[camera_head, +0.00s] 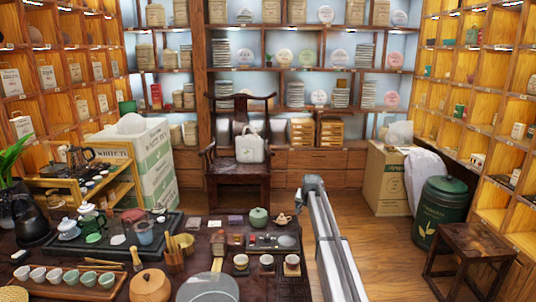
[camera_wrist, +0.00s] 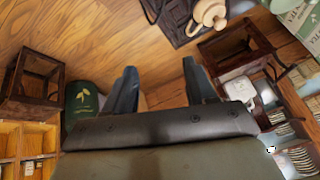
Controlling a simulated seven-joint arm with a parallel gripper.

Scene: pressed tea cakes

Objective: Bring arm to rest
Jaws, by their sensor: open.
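My gripper (camera_wrist: 160,80) shows in the wrist view with its two dark fingers spread apart and nothing between them. Wooden floor lies beyond the fingertips. In the head view my grey arm rises from the bottom edge, right of the tea table (camera_head: 205,228). Its far end stands over the floor beside the table's right side; the fingers cannot be made out there. The table corner (camera_wrist: 172,18) with a small clay teapot (camera_wrist: 210,12) is at the top of the wrist view, apart from the fingers.
A dark chair (camera_head: 238,182) stands behind the table. A green canister (camera_head: 440,212), a dark stool (camera_head: 470,240) and a cardboard box (camera_head: 385,180) stand to the right. The table is crowded with cups and pots. Open floor lies between my arm and the stool.

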